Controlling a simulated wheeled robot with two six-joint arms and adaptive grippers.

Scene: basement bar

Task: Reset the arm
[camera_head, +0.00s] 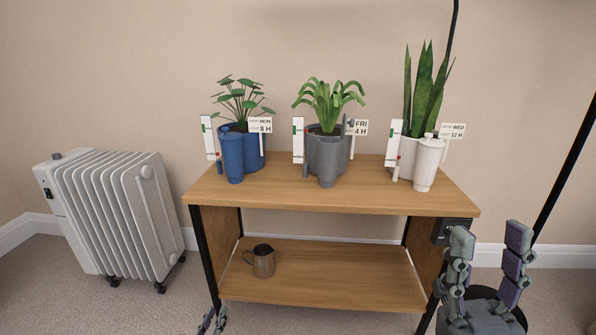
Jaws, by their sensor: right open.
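My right gripper (490,240) points upward at the lower right, in front of the table's right end. Its two fingers stand apart with nothing between them. Only the tips of my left gripper (213,321) show at the bottom edge, left of centre, near the table's front left leg. The rest of it is out of the picture, so I cannot tell how far it is open.
A wooden table (330,198) holds a blue pot (254,145), a grey pot (343,150) and a white pot (408,153), each with a plant. A mug (263,261) stands on the lower shelf (330,280). A white radiator (110,210) stands left.

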